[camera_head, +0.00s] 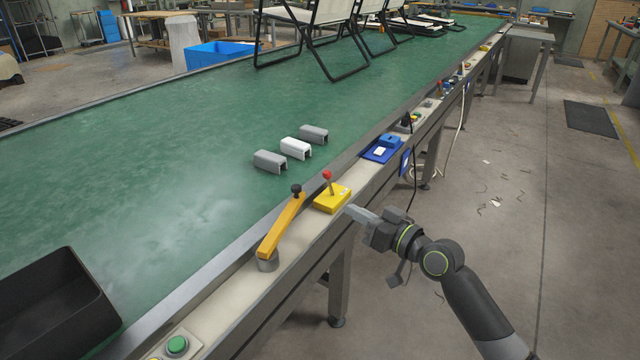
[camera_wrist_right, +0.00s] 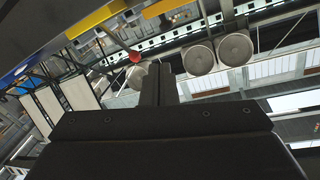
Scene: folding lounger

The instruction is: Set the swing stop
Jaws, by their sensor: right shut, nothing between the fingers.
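An orange swing arm (camera_head: 281,226) with a black knob (camera_head: 296,189) lies along the near rail of the green conveyor, pivoting on a round grey base (camera_head: 268,262). Its knob end points away from me. My left gripper is out of view.
A yellow box (camera_head: 332,199) with a red-knobbed lever (camera_head: 328,176) stands on the rail. Beyond it is a blue device (camera_head: 382,150). Grey and white clips (camera_head: 296,148) lie on the belt. A black bin (camera_head: 55,305) and green button (camera_head: 177,345) are nearer.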

